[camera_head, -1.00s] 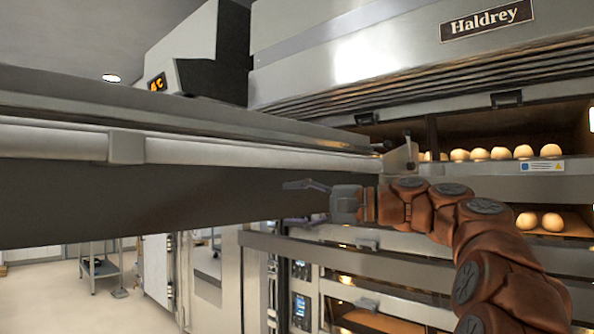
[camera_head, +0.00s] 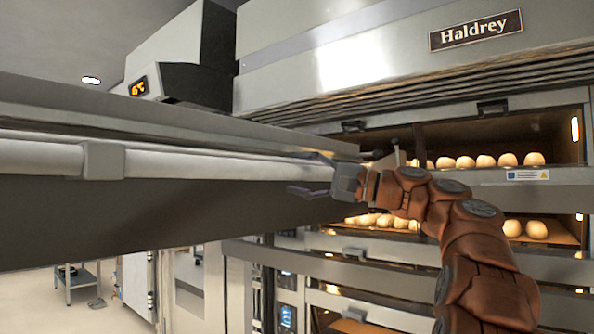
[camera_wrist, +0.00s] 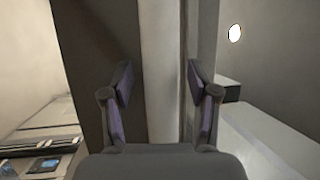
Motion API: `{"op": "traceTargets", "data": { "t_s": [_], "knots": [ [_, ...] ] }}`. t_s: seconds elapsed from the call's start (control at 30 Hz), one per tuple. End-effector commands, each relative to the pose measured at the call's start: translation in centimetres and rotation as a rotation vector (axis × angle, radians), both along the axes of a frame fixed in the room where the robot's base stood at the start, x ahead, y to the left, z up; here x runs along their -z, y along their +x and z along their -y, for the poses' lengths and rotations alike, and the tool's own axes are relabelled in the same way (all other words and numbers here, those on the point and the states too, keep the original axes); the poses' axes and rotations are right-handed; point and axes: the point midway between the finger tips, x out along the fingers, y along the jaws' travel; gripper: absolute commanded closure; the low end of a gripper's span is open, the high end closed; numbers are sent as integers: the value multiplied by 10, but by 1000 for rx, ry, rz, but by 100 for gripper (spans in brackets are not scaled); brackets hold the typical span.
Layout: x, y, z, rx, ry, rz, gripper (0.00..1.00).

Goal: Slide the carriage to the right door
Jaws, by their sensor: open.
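The carriage (camera_head: 150,215) appears to be the long loader with a dark side panel, spanning the left half of the head view in front of the ovens. A pale round bar (camera_head: 220,164) runs along its side. My gripper (camera_head: 308,174) is open at the bar's right end. In the wrist view, the bar (camera_wrist: 160,50) stands upright between the spread fingers of my gripper (camera_wrist: 159,82); I cannot tell whether they touch it. The right oven opening (camera_head: 550,135) of the upper deck shows loaves (camera_head: 487,161) inside. The left opening is partly hidden by my arm and the carriage.
A bracket with a small lever (camera_head: 395,155) stands near the carriage's right end. A lower deck (camera_head: 540,245) also holds loaves. A grey box with an orange display (camera_head: 138,88) is at upper left. A small wheeled table (camera_head: 78,275) stands on open floor at lower left.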

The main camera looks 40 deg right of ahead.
Motion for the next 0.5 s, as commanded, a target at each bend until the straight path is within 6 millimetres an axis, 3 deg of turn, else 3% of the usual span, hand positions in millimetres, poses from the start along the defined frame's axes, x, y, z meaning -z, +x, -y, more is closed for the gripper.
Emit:
{"op": "traceTargets", "data": {
  "t_s": [0.43,0.5],
  "knots": [
    [-2,8,-5,5,0,2,40],
    [-2,8,-5,5,0,2,46]
  ]
}}
